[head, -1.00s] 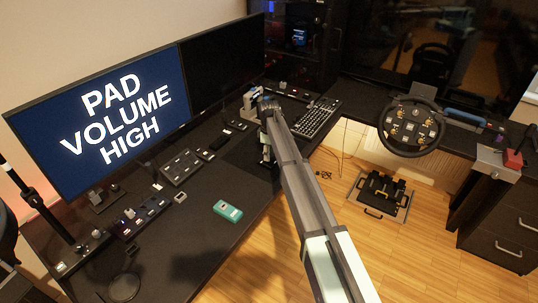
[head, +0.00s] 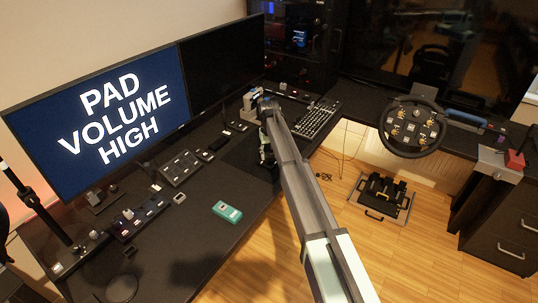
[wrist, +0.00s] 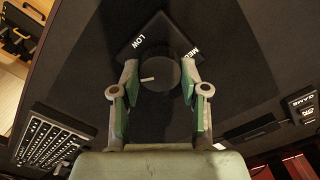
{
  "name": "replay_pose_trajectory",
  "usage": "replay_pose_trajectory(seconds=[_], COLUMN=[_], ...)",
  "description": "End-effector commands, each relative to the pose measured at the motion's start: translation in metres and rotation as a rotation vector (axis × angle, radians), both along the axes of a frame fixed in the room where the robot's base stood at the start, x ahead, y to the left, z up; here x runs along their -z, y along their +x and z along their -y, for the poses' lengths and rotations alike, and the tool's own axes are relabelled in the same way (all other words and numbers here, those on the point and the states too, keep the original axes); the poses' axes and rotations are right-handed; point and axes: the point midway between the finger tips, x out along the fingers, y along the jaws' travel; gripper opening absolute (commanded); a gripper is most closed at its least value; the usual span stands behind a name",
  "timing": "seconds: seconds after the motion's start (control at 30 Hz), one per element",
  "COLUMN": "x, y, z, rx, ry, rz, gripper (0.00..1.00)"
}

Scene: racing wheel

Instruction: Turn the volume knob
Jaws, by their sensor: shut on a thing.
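The volume knob (wrist: 160,73) is round and dark with a short white pointer mark aimed left in the wrist view. It sits on a black base (wrist: 152,28) whose LOW and MED labels show; the rest of the labels are hidden. My gripper (wrist: 159,82) has its green-padded fingers on both sides of the knob and is shut on it. In the head view my gripper (head: 266,152) is low at the desk, and my arm hides the knob. The left monitor (head: 105,120) reads PAD VOLUME HIGH.
A keyboard (head: 318,119) lies right of my gripper. A button box (head: 181,167) and a green device (head: 227,211) lie on the desk to the left. A dark right monitor (head: 228,62) stands behind. A racing wheel (head: 411,127) is farther right, with pedals (head: 383,193) on the floor.

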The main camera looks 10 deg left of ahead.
Motion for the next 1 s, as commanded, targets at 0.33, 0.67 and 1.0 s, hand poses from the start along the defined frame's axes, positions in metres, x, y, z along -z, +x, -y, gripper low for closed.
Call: replay_pose_trajectory(seconds=[0.33, 0.67, 1.0], x=[0.0009, 0.0006, 0.0005], y=[0.0, 0.0, 0.0001], z=[-0.0002, -0.0004, -0.0006], rx=[0.328, 0.642, 0.964], ry=[0.0, 0.0, 0.0], rz=[0.0, 0.0, 0.0], gripper=[0.1, 0.1, 0.1])
